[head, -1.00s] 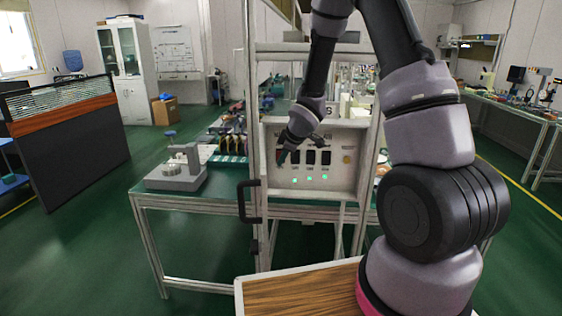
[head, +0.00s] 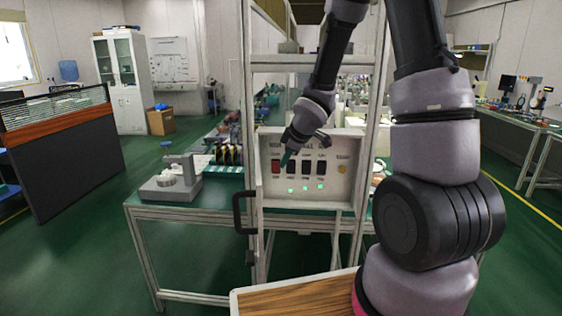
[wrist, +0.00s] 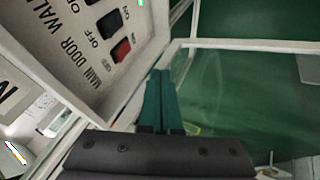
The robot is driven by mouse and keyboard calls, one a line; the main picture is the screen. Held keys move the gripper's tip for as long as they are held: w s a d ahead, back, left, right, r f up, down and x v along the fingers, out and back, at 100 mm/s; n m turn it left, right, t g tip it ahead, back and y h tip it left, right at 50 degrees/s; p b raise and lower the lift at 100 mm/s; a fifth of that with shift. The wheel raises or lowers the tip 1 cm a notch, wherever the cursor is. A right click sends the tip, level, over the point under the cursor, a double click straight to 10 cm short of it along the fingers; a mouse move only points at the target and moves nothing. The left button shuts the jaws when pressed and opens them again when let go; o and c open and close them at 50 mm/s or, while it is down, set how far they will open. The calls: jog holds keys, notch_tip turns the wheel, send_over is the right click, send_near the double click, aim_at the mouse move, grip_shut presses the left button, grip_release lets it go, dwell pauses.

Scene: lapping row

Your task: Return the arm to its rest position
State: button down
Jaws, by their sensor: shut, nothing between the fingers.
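My arm reaches from the right of the head view to the white switch panel in the metal frame. My gripper (head: 286,159) is in front of the panel's upper left part, its green fingers shut and empty. In the wrist view the two fingers (wrist: 160,98) lie side by side, apart from the panel face as far as I can tell. The panel (head: 330,193) has a red switch (head: 275,167), several black switches, a yellow button (head: 342,169) and three lit green lights. In the wrist view the red switch (wrist: 121,50) shows beside the "MAIN" lettering.
Metal posts (head: 372,130) of the frame stand close on both sides of the arm's reach. A black handle (head: 239,212) sticks out at the left post. A green bench (head: 215,200) with a grey device (head: 172,182) stands at left. A wooden-topped surface (head: 295,299) is in front.

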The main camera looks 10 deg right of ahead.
jog(key=s+d+r+m+h, duration=0.2)
jog(key=s+d+r+m, duration=0.2)
jog(key=r, duration=0.4)
jog(key=s+d+r+m+h, duration=0.1)
jog(key=s+d+r+m, duration=0.3)
jog(key=r, duration=0.4)
jog(key=s+a+r+m+y, duration=0.1)
jog(key=s+r+m, duration=0.3)
jog(key=s, duration=0.4)
jog(key=s+a+r+m+y, duration=0.1)
jog(key=s+r+m, duration=0.4)
jog(key=s, duration=0.3)
jog(key=shift+s+a+y, duration=0.2)
jog(key=shift+a+y, duration=0.1)
jog(key=shift+a, duration=0.05)
jog(key=shift+f, duration=0.1)
